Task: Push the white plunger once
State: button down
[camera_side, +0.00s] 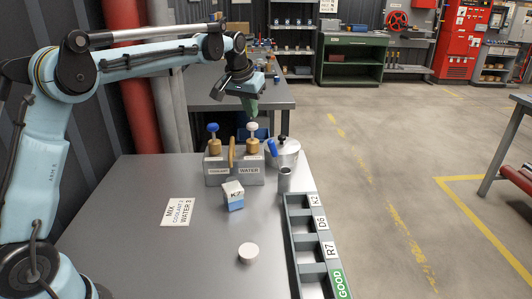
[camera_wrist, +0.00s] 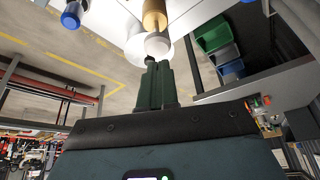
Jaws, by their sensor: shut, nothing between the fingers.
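The pump block (camera_side: 218,178) stands at the back of the grey table, with COOLANT and WATER labels. Its white plunger (camera_side: 252,127) rises from a brass collar (camera_side: 252,146) on the WATER side, and its knob is up. The blue plunger (camera_side: 213,127) is on the COOLANT side, also up. My gripper (camera_side: 251,112) is shut and empty, pointing down just above the white knob. In the wrist view, the closed fingertips (camera_wrist: 154,62) are close to the white knob (camera_wrist: 157,47); I cannot tell whether they touch.
A brown divider (camera_side: 232,152) stands between the plungers. A K7 box (camera_side: 233,196), a white disc (camera_side: 248,252), a MIX card (camera_side: 179,212) and a slotted rack (camera_side: 294,239) are nearer.

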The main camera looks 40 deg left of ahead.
jog(key=shift+r, duration=2.8)
jog(key=s+d+m+t, duration=0.2)
jog(key=s+d, duration=0.5)
jog(key=s, duration=0.6)
jog(key=s+d+f+m+h, duration=0.1)
jog(key=s+d+f, duration=0.3)
jog(key=s+f, duration=0.7)
jog(key=shift+s+f+t, duration=0.2)
jog(key=shift+s+t, duration=0.2)
jog(key=shift+s, duration=0.85)
jog(key=c, duration=1.8)
grip_release()
jog(key=shift+d, duration=0.1)
